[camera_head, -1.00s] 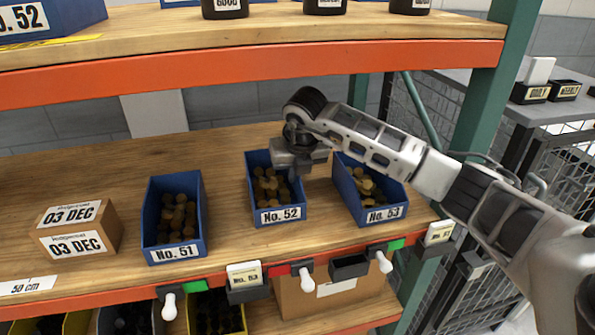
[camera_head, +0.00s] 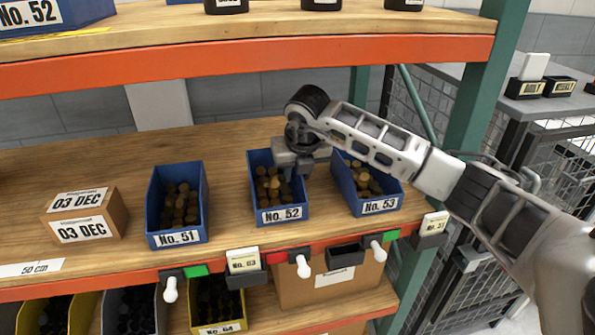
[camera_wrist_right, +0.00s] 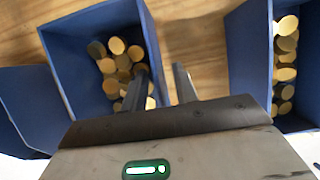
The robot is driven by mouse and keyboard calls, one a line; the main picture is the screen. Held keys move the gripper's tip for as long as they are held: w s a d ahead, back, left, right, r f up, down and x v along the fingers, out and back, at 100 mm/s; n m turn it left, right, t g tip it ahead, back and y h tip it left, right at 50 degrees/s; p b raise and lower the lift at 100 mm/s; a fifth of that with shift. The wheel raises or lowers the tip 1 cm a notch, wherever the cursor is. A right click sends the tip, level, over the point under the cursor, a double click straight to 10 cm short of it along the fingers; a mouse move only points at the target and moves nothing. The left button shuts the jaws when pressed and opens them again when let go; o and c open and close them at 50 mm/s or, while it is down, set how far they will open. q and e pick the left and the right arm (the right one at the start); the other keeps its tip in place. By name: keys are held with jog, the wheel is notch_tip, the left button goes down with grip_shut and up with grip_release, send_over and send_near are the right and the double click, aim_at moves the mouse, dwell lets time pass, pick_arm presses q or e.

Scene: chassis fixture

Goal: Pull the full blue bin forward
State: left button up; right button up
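Three blue bins stand in a row on the wooden shelf: No. 51 (camera_head: 178,238), No. 52 (camera_head: 281,215) and No. 53 (camera_head: 380,206). Each holds many round brass-coloured pieces. My right gripper (camera_head: 295,172) is at the rear right part of bin No. 52. In the right wrist view its two fingers (camera_wrist_right: 162,88) are apart, one over the inside of a filled bin (camera_wrist_right: 75,60) and one outside its right wall. Nothing is held between them except possibly that wall, with no visible contact. My left gripper is not in view.
A date box (camera_head: 85,215) stands left of bin No. 51. An orange upper shelf beam (camera_head: 250,57) runs above my right arm. A green upright (camera_head: 470,130) is at the right. Small holders and knobs line the front edge.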

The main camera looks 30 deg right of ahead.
jog(key=shift+r, duration=0.1)
jog(key=shift+s+r, duration=0.15)
jog(key=shift+r, duration=0.2)
jog(key=s+r, duration=0.1)
jog(key=s+r+b, duration=0.1)
jog(key=r, duration=0.1)
jog(key=shift+s+a+r, duration=0.25)
jog(key=shift+a, duration=0.15)
jog(key=s+a+b, duration=0.2)
jog(key=s+a, duration=0.1)
jog(key=s, duration=0.7)
jog(key=shift+s, duration=0.3)
jog(key=shift+r, duration=0.1)
